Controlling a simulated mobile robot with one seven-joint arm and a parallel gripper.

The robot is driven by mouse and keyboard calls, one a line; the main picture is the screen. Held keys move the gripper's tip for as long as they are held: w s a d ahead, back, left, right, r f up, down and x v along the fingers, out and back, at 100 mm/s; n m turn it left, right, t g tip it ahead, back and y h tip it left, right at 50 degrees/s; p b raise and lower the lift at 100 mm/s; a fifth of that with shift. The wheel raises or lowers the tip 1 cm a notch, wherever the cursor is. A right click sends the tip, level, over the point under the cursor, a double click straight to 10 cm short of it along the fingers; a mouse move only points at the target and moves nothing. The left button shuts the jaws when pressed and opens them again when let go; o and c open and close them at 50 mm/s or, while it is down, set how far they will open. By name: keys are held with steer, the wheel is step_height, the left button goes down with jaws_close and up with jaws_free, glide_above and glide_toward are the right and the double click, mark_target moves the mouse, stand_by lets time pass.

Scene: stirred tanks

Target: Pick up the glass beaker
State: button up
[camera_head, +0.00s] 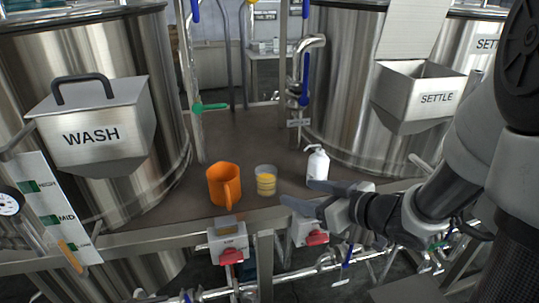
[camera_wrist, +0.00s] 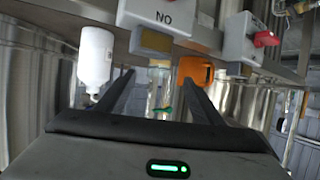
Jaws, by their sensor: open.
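The glass beaker (camera_head: 265,181) stands upright on the brown platform near its front edge, with yellow contents in it. In the head view it is between an orange jug on its left and a white bottle on its right. My gripper (camera_head: 297,193) is open and empty, to the right of the beaker and apart from it, its fingers pointing left. In the upside-down wrist view the beaker (camera_wrist: 160,88) appears beyond and between the two spread fingers (camera_wrist: 159,78), partly blurred.
The orange jug (camera_head: 223,186) stands close to the beaker, and the white bottle (camera_head: 317,167) stands behind my gripper. Steel tanks marked WASH (camera_head: 95,130) and SETTLE (camera_head: 425,95) flank the platform. Switch boxes (camera_head: 229,241) hang at the front edge. The platform's middle is clear.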

mark_target(273, 186)
steer(key=b+x, duration=0.2)
steer(key=x, duration=1.1)
steer(key=shift+a+f, duration=0.15)
steer(key=shift+f, duration=0.05)
steer(key=shift+s, duration=0.1)
steer(key=c, duration=1.2)
step_height(273, 186, up, 10)
steer(key=p, duration=0.3)
